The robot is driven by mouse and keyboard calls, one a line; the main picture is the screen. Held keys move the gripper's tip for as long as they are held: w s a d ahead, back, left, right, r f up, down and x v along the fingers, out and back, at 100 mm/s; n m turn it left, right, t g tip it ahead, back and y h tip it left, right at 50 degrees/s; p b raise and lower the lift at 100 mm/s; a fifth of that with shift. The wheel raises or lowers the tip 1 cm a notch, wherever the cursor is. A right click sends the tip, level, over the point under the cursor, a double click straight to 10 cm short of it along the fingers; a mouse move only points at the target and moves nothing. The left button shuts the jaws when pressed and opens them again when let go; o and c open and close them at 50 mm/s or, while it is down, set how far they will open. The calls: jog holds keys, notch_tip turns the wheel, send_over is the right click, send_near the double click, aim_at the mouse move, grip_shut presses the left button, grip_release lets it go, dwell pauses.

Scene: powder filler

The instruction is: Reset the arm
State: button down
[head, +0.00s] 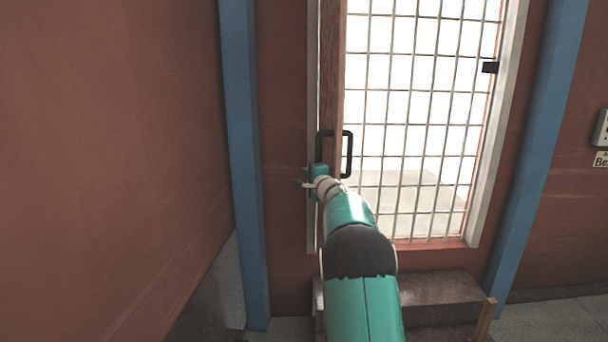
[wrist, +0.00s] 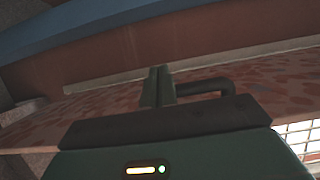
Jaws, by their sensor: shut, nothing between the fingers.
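My arm, teal with a dark joint, reaches forward in the head view. Its end, my gripper (head: 310,184), is small there, beside a narrow brown door panel (head: 331,60) and just below a black handle (head: 347,153). In the wrist view the two dark green fingers of my gripper (wrist: 158,84) stand together with nothing between them. The handle (wrist: 208,87) shows just right of the fingertips in that view. I cannot tell whether the fingers touch it.
A bright barred grille (head: 420,110) fills the frame right of the panel. Blue posts stand left (head: 241,120) and right (head: 545,130). A red-brown wall (head: 110,150) runs close on the left. A low step (head: 440,295) lies below the grille. A wall box (head: 601,127) is far right.

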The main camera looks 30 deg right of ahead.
jog(key=s+a+r+n+g+y, duration=0.1)
jog(key=s+a+r+n+y, duration=0.15)
jog(key=a, duration=0.55)
jog(key=s+a+r+n+g+y, duration=0.1)
jog(key=s+a+r+n+y, duration=0.15)
jog(key=a, duration=0.65)
jog(key=s+a+n+g+y, duration=0.2)
jog(key=s+a+n, duration=0.1)
jog(key=s+a, duration=0.4)
jog(key=s+a+n+g+y, duration=0.15)
jog(key=s+a+n, duration=0.25)
jog(key=a, duration=0.5)
jog(key=s+a+f+n+g, duration=0.2)
jog(key=s+a, duration=0.2)
jog(key=s, duration=0.4)
jog(key=s+a+f+n+g, duration=0.2)
jog(key=s+a, duration=0.3)
jog(key=s, duration=0.3)
jog(key=s+f+n+g+h, duration=0.1)
jog(key=s+f, duration=0.3)
jog(key=s, duration=0.4)
jog(key=s+d+f+n+g+h, duration=0.1)
jog(key=s+f+n+h, duration=0.2)
jog(key=s, duration=0.6)
notch_tip(320, 180, down, 2)
jog(key=shift+d+f+g+h, duration=0.15)
jog(key=shift+g+h, duration=0.2)
jog(key=shift+h, duration=0.3)
